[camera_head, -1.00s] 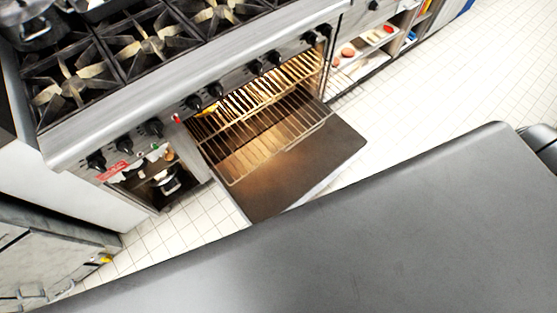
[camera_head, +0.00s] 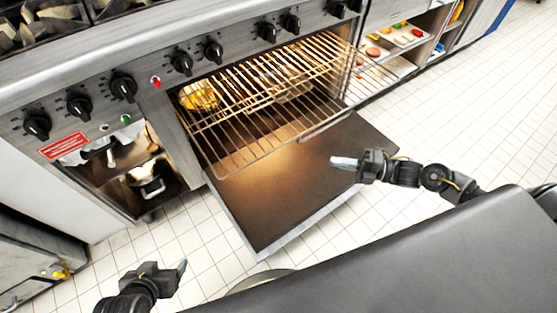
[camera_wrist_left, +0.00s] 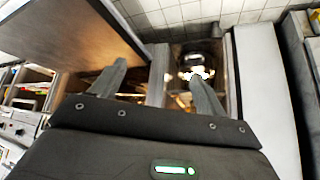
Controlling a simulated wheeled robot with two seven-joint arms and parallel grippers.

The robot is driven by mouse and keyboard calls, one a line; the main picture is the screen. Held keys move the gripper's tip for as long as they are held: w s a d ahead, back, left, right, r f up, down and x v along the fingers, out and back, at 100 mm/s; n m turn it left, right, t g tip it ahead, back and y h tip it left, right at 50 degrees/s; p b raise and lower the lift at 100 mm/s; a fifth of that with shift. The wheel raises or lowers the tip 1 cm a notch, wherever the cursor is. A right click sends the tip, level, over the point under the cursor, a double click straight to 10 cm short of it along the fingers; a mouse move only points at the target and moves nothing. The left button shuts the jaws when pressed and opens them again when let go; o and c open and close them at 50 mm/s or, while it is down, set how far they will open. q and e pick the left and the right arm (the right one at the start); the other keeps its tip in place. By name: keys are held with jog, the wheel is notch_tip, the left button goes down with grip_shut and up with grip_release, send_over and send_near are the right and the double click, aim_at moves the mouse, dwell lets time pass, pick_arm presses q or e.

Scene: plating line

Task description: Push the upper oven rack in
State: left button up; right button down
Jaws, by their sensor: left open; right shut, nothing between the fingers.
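The upper oven rack (camera_head: 240,143) is a wire grid that sticks out of the lit oven over the lowered oven door (camera_head: 290,185). Its front edge hangs above the door. My right gripper (camera_head: 338,163) is shut and empty, over the right part of the door, near the rack's front right corner and apart from it in the picture. My left gripper (camera_head: 180,272) is low at the left, over the floor and away from the rack. In the left wrist view its two fingers (camera_wrist_left: 160,85) are spread, with nothing between them.
Stove knobs (camera_head: 123,87) line the panel above the oven. An open compartment with a metal pot (camera_head: 148,178) is left of the oven. Shelves with food trays (camera_head: 400,36) stand at the right. White tiled floor (camera_head: 440,120) is clear at the right.

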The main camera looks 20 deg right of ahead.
jog(key=n, duration=0.1)
send_near(280, 147)
jog(key=a, duration=0.4)
pick_arm(q)
jog(key=shift+w+d+r+t+h+b, duration=0.15)
jog(key=shift+w+d+r+t, duration=0.2)
jog(key=shift+r, duration=0.15)
jog(key=shift+w+d+r+t+h+b, duration=0.2)
jog(key=shift+w+r+t, duration=0.15)
jog(key=shift+r, duration=0.15)
pick_arm(e)
jog(key=shift+w+a+f+y, duration=0.1)
jog(key=shift+w+a+y, duration=0.05)
jog(key=shift+w, duration=0.6)
jog(key=shift+w+a+f+y, duration=0.1)
jog(key=shift+w+a+y, duration=0.05)
jog(key=shift+w, duration=0.65)
jog(key=shift+a, duration=0.1)
